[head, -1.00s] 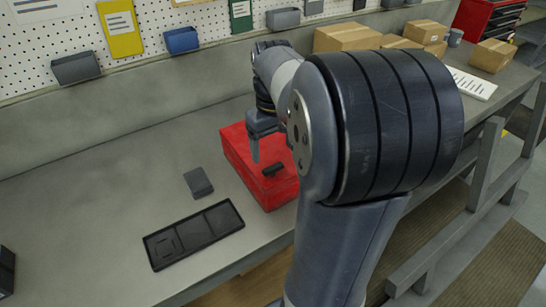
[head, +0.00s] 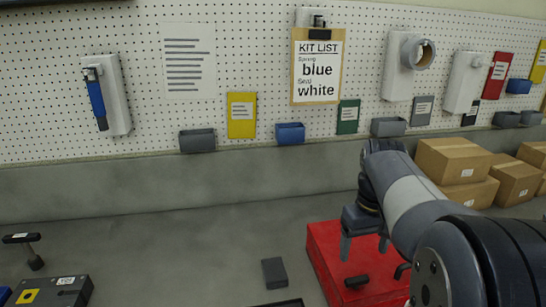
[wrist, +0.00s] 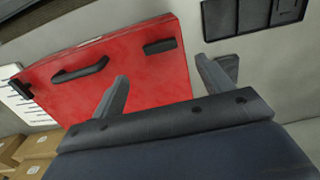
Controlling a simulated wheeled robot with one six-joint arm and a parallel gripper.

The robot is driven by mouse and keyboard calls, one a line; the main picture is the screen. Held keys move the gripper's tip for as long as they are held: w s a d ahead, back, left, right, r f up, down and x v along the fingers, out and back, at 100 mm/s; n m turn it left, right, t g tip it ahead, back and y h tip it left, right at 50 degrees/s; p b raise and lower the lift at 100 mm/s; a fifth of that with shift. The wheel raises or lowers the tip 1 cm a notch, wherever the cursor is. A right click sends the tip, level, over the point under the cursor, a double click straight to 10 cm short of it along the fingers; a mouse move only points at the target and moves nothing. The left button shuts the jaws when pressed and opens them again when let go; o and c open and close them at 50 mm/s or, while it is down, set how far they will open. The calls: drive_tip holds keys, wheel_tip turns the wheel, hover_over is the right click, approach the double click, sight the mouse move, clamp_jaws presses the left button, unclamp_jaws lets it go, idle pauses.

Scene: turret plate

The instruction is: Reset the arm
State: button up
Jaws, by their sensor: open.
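My gripper (head: 364,243) is open and empty, fingers pointing down over the red box (head: 324,262) on the bench. In the wrist view my gripper (wrist: 162,70) shows its two fingers well apart, with the red box (wrist: 140,85) beyond them. The box top carries a black handle (wrist: 80,70) and a small black piece (wrist: 160,46). My arm enters from the lower right of the head view and hides part of the box.
A dark grey block (head: 274,273) and a black tray (wrist: 255,14) lie beside the box. Cardboard boxes (head: 455,160) stand at right. A kit list (head: 318,68) on the pegboard reads blue and white. A black case (head: 62,292) sits at lower left. The bench's left middle is clear.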

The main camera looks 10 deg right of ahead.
sight(357, 279)
wheel_tip(357, 279, down, 9)
drive_tip(key=shift+r, duration=0.15)
drive_tip(key=shift+m, duration=0.3)
drive_tip(key=shift+r, duration=0.15)
